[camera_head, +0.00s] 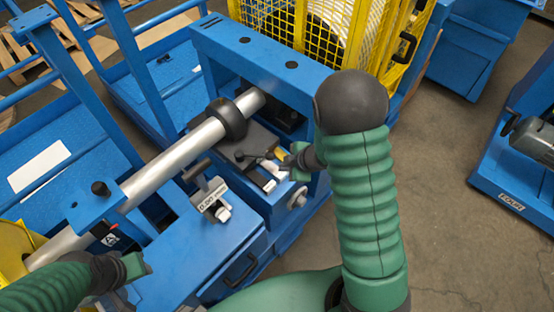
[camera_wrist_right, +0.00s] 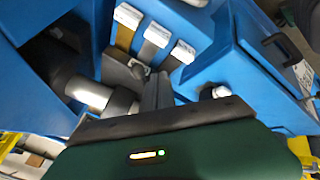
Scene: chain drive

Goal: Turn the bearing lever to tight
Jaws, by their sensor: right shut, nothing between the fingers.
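The bearing lever (camera_head: 252,156), a small dark arm with a round black knob, lies on the dark bearing housing (camera_head: 247,141) beside the shaft. My right gripper (camera_head: 275,167) is at the lever's right end, by white-ended marker tabs. In the right wrist view its dark fingers (camera_wrist_right: 158,92) are together with nothing between them, beside a dark part with a small metal end, probably the lever (camera_wrist_right: 136,69). Whether they touch it I cannot tell. My left gripper (camera_head: 132,267) is at lower left, away from the lever; its fingers are unclear.
A long silver shaft (camera_head: 172,167) with a black collar (camera_head: 228,119) crosses the blue frame (camera_head: 215,41). Three tabs, one yellowish (camera_wrist_right: 125,30), fan out ahead in the wrist view. A yellow mesh guard (camera_head: 300,25) stands behind.

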